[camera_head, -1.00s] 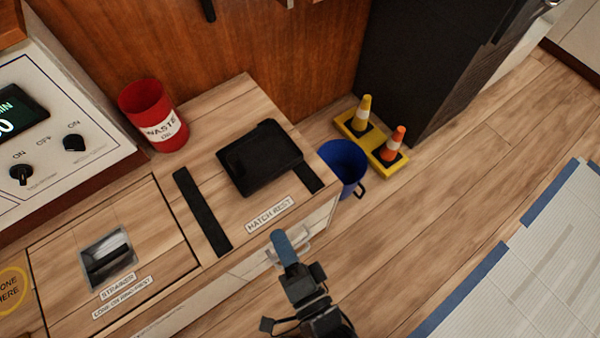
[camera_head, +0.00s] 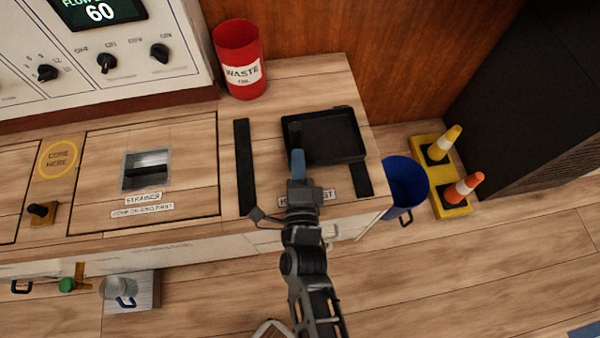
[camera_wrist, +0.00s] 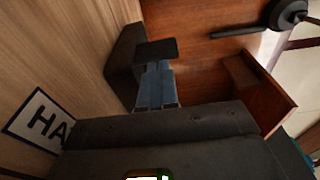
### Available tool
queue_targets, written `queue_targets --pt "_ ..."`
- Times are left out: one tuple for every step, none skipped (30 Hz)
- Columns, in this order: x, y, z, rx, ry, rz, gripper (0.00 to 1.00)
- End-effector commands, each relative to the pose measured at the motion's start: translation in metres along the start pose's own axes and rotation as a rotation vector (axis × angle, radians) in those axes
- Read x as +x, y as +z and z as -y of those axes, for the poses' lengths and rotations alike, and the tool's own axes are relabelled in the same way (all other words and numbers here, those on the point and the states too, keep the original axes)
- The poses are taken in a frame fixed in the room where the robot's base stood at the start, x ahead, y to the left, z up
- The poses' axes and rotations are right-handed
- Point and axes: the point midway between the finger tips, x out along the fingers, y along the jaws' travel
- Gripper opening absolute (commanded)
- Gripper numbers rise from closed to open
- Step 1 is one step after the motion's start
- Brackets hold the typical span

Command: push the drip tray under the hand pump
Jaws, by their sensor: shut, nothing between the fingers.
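The drip tray (camera_head: 345,135) is a shallow black square tray lying on the wooden counter, between two black strips. A small dark block stands at its left side. My gripper (camera_head: 298,163) has blue fingertips, close together, at the tray's near left edge. The fingers (camera_wrist: 155,88) also show in the wrist view, pointing at a black part, probably of the tray (camera_wrist: 122,62). I cannot tell whether they touch it. I cannot make out the hand pump in either view.
A red waste bin (camera_head: 240,60) stands behind the left strip (camera_head: 245,165). A strainer recess (camera_head: 146,170) lies farther left. A blue bucket (camera_head: 405,188) and a yellow stand with cones (camera_head: 443,178) are on the floor to the right. The wooden wall (camera_head: 320,35) is behind.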

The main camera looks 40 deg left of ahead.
Motion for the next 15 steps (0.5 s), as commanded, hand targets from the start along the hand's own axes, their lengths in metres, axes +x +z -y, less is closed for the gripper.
queue_targets --pt "0.008 0.001 -0.001 0.000 -0.001 0.001 0.00" --pt "0.012 0.000 -0.001 0.000 -0.001 0.000 0.00" --pt "0.016 0.000 -0.001 -0.001 -0.001 0.000 0.00" --pt "0.019 0.000 -0.001 -0.001 -0.001 0.000 0.00" --pt "0.021 0.000 -0.001 -0.001 -0.001 0.000 0.00" --pt "0.024 0.000 -0.001 -0.001 0.000 0.000 0.00" --pt "0.025 0.000 -0.001 -0.001 0.000 0.000 0.00" --pt "0.026 0.000 -0.001 -0.001 0.000 0.000 0.00" --pt "0.028 0.000 -0.001 -0.001 0.000 0.000 0.00" --pt "0.028 0.000 -0.001 -0.001 0.000 0.000 0.00" --pt "0.029 0.000 0.000 -0.001 0.000 0.000 0.00" --pt "0.029 0.000 0.000 -0.001 0.000 0.000 0.00" --pt "0.029 0.000 0.000 -0.001 0.000 0.000 0.00" --pt "0.029 0.000 0.000 -0.001 0.000 0.000 0.00" --pt "0.029 0.000 0.000 -0.001 0.000 0.000 0.00"
